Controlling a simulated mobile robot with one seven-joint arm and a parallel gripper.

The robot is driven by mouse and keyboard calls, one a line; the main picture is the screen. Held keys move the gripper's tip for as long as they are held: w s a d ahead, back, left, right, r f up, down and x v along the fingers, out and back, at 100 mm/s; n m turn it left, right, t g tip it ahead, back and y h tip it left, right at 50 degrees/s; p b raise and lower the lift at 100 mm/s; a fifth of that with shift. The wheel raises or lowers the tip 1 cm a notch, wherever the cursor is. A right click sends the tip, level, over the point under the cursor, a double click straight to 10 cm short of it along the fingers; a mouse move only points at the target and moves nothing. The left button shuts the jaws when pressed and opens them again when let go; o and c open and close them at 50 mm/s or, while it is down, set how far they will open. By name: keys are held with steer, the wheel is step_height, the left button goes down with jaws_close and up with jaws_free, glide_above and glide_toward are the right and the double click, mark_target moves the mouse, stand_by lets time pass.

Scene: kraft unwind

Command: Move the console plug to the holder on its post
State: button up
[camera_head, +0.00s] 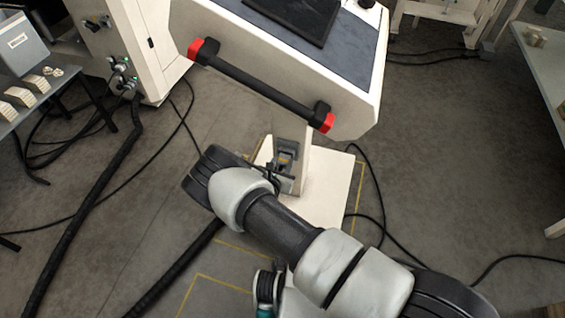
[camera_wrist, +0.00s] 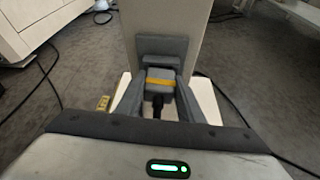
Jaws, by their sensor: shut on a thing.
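The console plug (camera_wrist: 160,88) is a grey block with an orange band and a black cable leaving its near end. My gripper (camera_wrist: 159,92) is shut on it, one finger on each side. The plug is at the grey holder (camera_wrist: 165,45) on the pale post (camera_wrist: 165,20), in line with it. I cannot tell whether it is seated or just in front. In the head view the plug (camera_head: 285,157) shows small against the holder (camera_head: 289,146), with my gripper (camera_head: 284,170) partly hidden by my wrist.
The console (camera_head: 275,75) with a black, red-ended handle (camera_head: 262,84) overhangs the post. A white base plate (camera_head: 325,190) lies under the post. Black cables (camera_head: 375,200) run over the floor. A table (camera_head: 20,95) with pale blocks stands at left. Open floor lies right.

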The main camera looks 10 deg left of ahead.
steer(key=o, duration=1.4)
steer(key=shift+c, duration=0.2)
steer(key=p+v, duration=0.4)
steer(key=v, duration=1.3)
steer(key=shift+s+r, duration=0.1)
steer(key=shift+s, duration=0.05)
